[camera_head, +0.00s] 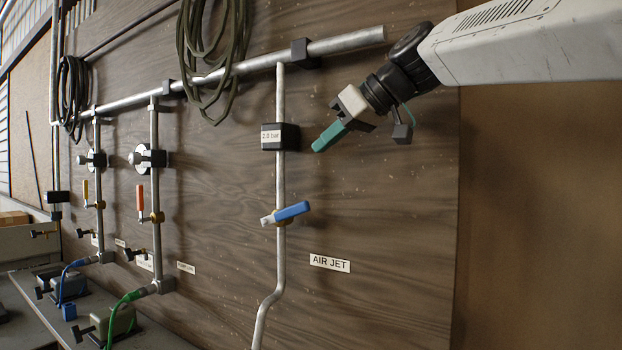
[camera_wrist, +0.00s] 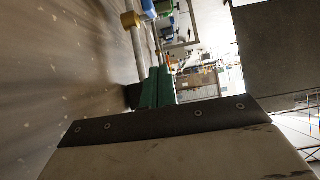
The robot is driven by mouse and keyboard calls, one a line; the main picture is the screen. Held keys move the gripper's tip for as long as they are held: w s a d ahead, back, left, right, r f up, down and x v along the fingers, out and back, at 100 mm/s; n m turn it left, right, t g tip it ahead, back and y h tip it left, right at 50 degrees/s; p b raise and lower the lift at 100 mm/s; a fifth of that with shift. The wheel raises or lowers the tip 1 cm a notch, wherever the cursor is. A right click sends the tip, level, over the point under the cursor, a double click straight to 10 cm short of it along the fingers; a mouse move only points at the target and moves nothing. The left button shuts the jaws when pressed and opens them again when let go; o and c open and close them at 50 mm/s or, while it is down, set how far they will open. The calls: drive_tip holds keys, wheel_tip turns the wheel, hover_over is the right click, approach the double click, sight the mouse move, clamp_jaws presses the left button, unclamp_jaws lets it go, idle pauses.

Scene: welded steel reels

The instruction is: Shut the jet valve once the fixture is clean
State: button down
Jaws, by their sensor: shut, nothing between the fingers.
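The jet valve's blue lever (camera_head: 292,211) sits on a vertical steel pipe beside the AIR JET label (camera_head: 329,263). The lever lies across the pipe, its right end tilted slightly up. My gripper (camera_head: 316,148) has green fingers and is shut and empty, above and right of the lever and apart from it. In the wrist view the gripper's fingers (camera_wrist: 157,88) are together, and a blue part, seemingly the lever (camera_wrist: 149,9), shows beyond them near a brass fitting. I cannot tell which piece is the fixture, nor whether it is clean.
Other pipes with an orange lever (camera_head: 140,197) and a yellow lever (camera_head: 85,191) stand farther left. Hoses hang above. The board right of the lever is clear.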

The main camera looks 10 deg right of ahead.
hover_over(287, 214)
drive_tip(key=d, duration=0.1)
drive_tip(key=f, duration=0.5)
drive_tip(key=shift+d+f, duration=0.2)
drive_tip(key=shift+f, duration=0.2)
drive_tip(key=f, duration=0.2)
drive_tip(key=s+d+f, duration=0.1)
drive_tip(key=shift+f, duration=0.3)
drive_tip(key=shift+d+f, duration=0.1)
drive_tip(key=shift+d, duration=0.05)
